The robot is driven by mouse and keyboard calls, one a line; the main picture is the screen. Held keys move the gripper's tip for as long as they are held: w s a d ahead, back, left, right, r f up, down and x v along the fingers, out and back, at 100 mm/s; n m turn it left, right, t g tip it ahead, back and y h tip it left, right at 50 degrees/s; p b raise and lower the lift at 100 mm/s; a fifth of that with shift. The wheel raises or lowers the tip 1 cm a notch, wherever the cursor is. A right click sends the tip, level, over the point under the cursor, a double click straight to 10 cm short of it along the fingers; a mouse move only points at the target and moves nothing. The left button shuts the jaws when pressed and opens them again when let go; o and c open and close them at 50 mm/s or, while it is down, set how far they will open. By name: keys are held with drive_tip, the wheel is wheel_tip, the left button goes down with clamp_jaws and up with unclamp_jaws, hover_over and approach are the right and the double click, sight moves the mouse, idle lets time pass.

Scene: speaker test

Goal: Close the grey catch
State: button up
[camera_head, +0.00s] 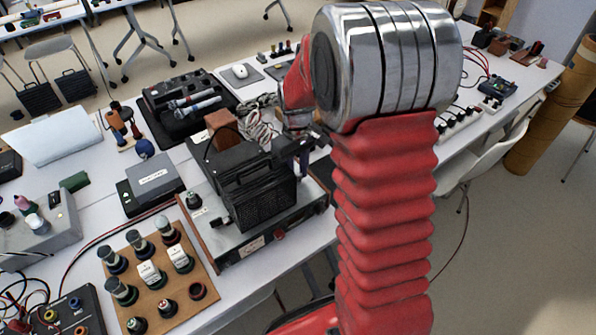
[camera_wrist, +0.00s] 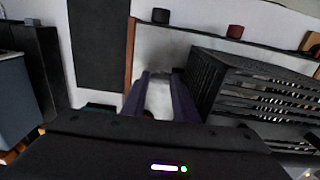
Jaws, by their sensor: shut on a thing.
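My gripper (camera_head: 303,158) is at the right rear of the black speaker box (camera_head: 262,200), partly hidden by my own arm in the head view. In the wrist view my gripper's dark purple fingers (camera_wrist: 160,100) are close together, with a pale grey piece, apparently the grey catch (camera_wrist: 159,94), between them. The catch cannot be made out in the head view. The speaker box's slotted black side (camera_wrist: 255,92) is just right of the fingers in the wrist view. The box stands on a grey test unit (camera_head: 222,238) with a wooden edge.
A wooden board (camera_head: 205,262) with several round terminals lies at front left. A small grey box (camera_head: 157,180) is left of the speaker. A brown block (camera_head: 221,128) and coiled cables (camera_head: 257,128) are behind it. The table's front edge is close by.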

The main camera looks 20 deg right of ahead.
sight(298, 175)
drive_tip(key=shift+w+r, duration=0.1)
drive_tip(key=o, duration=1.1)
drive_tip(key=shift+c, duration=0.2)
wheel_tip(298, 175, up, 8)
drive_tip(key=shift+f, duration=0.2)
drive_tip(key=shift+r, duration=0.1)
drive_tip(key=shift+d+r, duration=0.1)
drive_tip(key=shift+d, duration=0.05)
